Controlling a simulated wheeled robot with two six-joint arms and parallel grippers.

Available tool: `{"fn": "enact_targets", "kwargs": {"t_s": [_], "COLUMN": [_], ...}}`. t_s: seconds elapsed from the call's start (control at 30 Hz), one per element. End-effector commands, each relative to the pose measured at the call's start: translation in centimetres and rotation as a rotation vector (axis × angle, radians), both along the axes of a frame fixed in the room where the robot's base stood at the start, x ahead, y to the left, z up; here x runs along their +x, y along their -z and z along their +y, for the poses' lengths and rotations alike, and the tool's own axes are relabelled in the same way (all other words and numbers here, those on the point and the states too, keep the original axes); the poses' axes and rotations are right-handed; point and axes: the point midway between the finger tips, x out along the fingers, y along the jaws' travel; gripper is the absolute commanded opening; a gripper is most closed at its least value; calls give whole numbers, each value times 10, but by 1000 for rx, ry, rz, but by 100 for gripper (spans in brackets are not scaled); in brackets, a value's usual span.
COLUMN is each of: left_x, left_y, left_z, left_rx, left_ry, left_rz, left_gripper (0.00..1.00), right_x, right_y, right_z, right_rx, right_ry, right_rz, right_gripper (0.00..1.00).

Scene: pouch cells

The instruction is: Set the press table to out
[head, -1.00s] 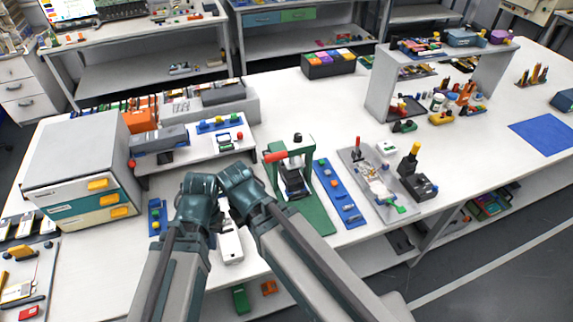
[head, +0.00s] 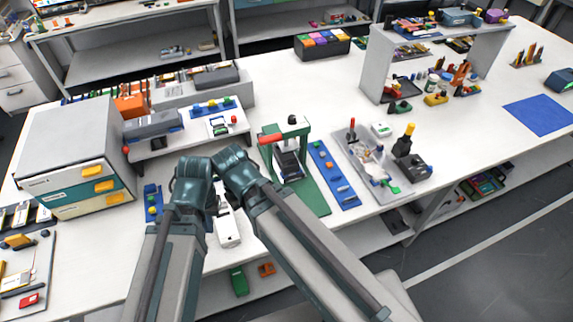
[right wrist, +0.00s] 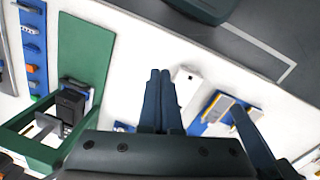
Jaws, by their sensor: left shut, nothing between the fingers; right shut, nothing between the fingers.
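The press (head: 285,143) has a green frame, a red handle and a green base plate (head: 316,203). The press table appears to be the dark block (head: 291,166) inside the frame, above the near part of the plate; I cannot tell its exact setting. My left gripper (head: 212,203) is left of the press, its fingers mostly hidden by the wrists. My right gripper (right wrist: 158,78) is shut and empty in the right wrist view, above the white table beside the press, not touching it. The press frame also shows at the lower left there (right wrist: 30,135).
A white device (head: 229,229) lies just below my grippers. A blue strip with small parts (head: 333,172) and a grey tray (head: 360,150) stand right of the press. A drawer cabinet (head: 75,150) stands at the left. The table's front edge is close.

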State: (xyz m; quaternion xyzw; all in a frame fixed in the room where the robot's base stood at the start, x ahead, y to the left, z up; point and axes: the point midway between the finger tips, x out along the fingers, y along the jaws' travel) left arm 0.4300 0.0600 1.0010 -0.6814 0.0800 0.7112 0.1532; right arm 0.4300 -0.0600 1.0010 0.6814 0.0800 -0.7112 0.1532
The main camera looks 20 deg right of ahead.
Motion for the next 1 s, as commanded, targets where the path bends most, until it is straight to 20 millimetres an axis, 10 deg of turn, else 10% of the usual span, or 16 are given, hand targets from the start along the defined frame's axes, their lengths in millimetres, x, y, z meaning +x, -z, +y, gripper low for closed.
{"fn": "enact_targets", "kwargs": {"t_s": [0.3, 0.47, 0.57, 0.87, 1.0], "left_x": [0, 0, 0, 0, 0], "left_y": [0, 7, 20, 57, 54], "left_z": [0, 0, 0, 0, 0], "left_rx": [0, 0, 0, 0, 0], "left_ry": [0, 0, 0, -1, -1], "left_rz": [0, 0, 0, 0, 0], "left_gripper": [0, 0, 0, 0, 0], "right_x": [0, 13, 40, 122, 142], "right_y": [0, 8, 21, 57, 52], "right_z": [0, -9, -33, -151, -172], "right_rx": [0, 12, 39, 161, 191], "right_ry": [0, 93, 304, 1145, 1419], "right_rz": [0, -17, -55, -194, -219], "right_gripper": [2, 31, 47, 47, 47]}}
